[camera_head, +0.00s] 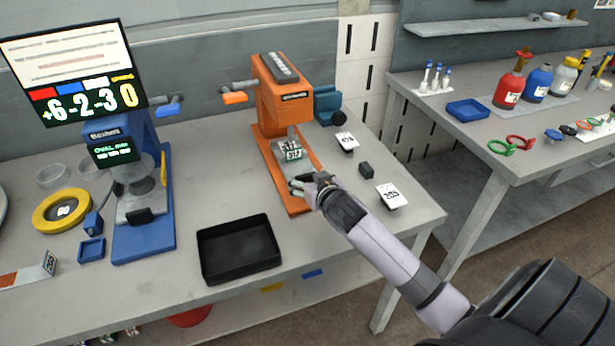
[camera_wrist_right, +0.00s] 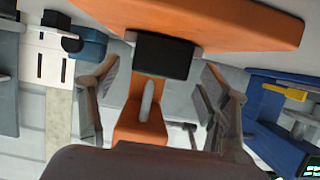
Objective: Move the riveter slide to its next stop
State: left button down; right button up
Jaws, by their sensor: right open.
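The orange riveter (camera_head: 283,100) stands at the back of the table, with its base reaching toward the front edge. Its grey slide (camera_head: 301,164) lies on the base under the press head, beside a small numbered display (camera_head: 291,150). My right gripper (camera_head: 302,187) is over the front part of the base, at the slide's near end, and hides what is there. In the right wrist view the open fingers (camera_wrist_right: 158,95) stand on either side of a black block (camera_wrist_right: 165,57) in front of the orange body. I cannot tell whether they touch it. My left gripper is not in view.
A black tray (camera_head: 238,274) sits left of my gripper. A blue press (camera_head: 143,235) stands further left. A second table (camera_head: 455,141) with bottles stands at the right.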

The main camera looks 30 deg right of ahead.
jog(key=shift+w+d+f, duration=0.1)
jog(key=shift+w+f, duration=0.1)
jog(key=shift+w, duration=0.25)
grip_shut()
dwell(0.7)
jog(key=shift+s, duration=0.15)
